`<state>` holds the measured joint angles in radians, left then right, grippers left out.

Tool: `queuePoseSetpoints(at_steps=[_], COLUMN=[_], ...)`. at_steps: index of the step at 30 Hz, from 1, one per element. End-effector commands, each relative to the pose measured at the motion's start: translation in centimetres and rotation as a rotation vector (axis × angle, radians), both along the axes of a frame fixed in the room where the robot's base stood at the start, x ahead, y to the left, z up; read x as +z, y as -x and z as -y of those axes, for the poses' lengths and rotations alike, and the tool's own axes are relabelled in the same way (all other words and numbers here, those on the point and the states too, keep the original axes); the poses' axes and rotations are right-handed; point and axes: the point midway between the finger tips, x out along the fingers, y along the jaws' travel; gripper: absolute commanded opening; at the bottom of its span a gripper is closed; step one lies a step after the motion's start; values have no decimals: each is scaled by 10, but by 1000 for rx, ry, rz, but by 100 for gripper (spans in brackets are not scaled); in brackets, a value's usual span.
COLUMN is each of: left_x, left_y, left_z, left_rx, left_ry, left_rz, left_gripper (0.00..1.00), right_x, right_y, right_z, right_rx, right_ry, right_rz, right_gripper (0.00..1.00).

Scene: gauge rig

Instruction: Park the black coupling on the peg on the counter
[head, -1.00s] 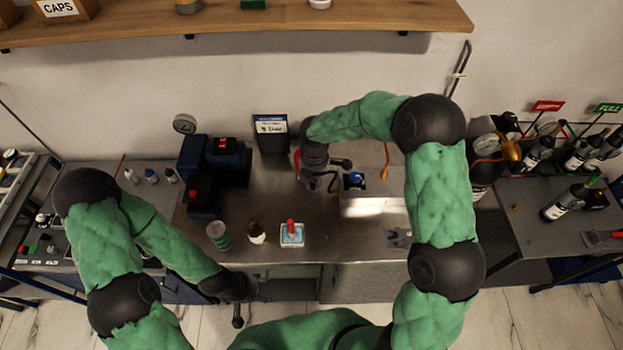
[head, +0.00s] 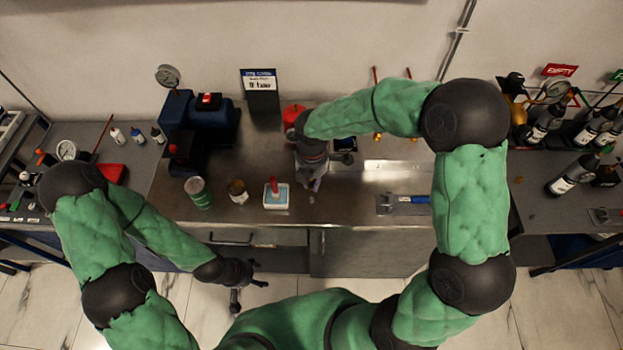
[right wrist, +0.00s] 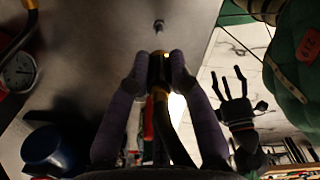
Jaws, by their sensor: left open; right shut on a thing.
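My right gripper (right wrist: 160,62) is shut on the black coupling (right wrist: 158,72), which shows between its fingertips in the right wrist view. A yellow-and-black hose (right wrist: 162,105) runs back from the coupling. A small metal peg (right wrist: 158,25) stands on the counter (right wrist: 180,25) just beyond the fingertips, and the coupling looks apart from it. In the head view my right gripper (head: 312,183) is over the front part of the counter, and its wrist mostly hides the coupling. My left gripper (head: 250,287) is open and empty in front of the counter, low at the left; it also shows in the right wrist view (right wrist: 236,85).
Blue equipment (head: 212,125) and a sign (head: 260,90) stand behind.

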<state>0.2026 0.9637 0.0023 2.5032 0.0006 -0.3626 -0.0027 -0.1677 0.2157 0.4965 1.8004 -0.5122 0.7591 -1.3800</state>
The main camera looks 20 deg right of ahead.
Motion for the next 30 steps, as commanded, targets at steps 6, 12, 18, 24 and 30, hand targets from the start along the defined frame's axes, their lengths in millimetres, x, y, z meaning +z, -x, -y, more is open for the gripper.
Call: queuePoseSetpoints(at_steps=[6,12,18,24,30], left_x=[3,-2,-12,-22,-28], left_y=[0,0,0,0,0], left_z=[0,0,0,0,0], left_rx=[0,0,0,0,0], left_ry=[0,0,0,0,0], left_rz=[0,0,-1,-1,-1], left_gripper=[62,62,62,62,62], right_x=[1,-9,-25,-42,-52], right_y=[0,0,0,0,0], right_z=[0,0,1,0,0], right_rx=[0,0,0,0,0], right_ry=[0,0,1,0,0], right_rz=[0,0,0,0,0], right_gripper=[0,0,0,0,0])
